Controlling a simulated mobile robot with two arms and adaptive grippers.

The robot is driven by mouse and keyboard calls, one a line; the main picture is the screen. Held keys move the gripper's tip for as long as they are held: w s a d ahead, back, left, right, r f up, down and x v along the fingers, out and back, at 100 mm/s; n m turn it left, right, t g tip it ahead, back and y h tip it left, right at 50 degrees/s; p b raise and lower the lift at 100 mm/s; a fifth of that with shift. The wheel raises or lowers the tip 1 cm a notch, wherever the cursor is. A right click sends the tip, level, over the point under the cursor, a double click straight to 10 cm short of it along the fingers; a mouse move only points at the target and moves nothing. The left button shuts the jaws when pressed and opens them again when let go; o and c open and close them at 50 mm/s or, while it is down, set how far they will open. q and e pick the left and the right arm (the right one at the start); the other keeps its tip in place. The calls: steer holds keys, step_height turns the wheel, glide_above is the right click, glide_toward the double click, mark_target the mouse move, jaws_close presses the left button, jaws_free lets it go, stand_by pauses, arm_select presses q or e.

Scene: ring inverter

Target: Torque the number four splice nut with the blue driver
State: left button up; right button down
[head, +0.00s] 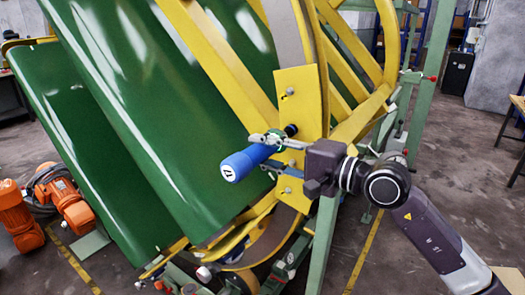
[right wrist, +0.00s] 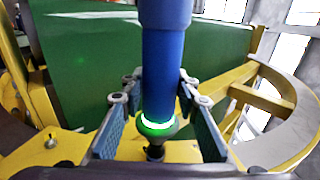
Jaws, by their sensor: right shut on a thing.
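The blue driver (head: 243,162) is held sideways, its round white-marked end toward the camera and its nose toward the yellow splice plate (head: 299,108). My right gripper (head: 268,152) is shut on the driver, with one finger on each side of its body. In the right wrist view the blue driver (right wrist: 165,70) stands between the pads and has a lit green ring (right wrist: 156,124). Its dark nose (right wrist: 155,152) points at the plate; I cannot tell whether it sits on a nut. An upper nut (head: 290,91) and a lower nut (head: 288,190) show on the plate. No nut numbers are readable. My left gripper is out of view.
Large green curved panels (head: 150,100) fill the left, close beside the driver. A yellow ring frame (head: 375,100) with spokes rises behind the plate. A green post (head: 325,235) stands below my right wrist. Orange motors (head: 62,195) stand on the floor at left.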

mark_target(257, 161)
steer(key=shift+s+a+r+p, duration=0.1)
steer(key=shift+s+a+p, duration=0.1)
steer(key=shift+s+a, duration=0.35)
steer(key=shift+s+a+r+p, duration=0.1)
steer(key=shift+s+a+p, duration=0.15)
steer(key=shift+s, duration=0.5)
steer(key=shift+s+a+p, duration=0.15)
steer(key=shift+s+a, duration=0.35)
steer(key=shift+s, duration=0.15)
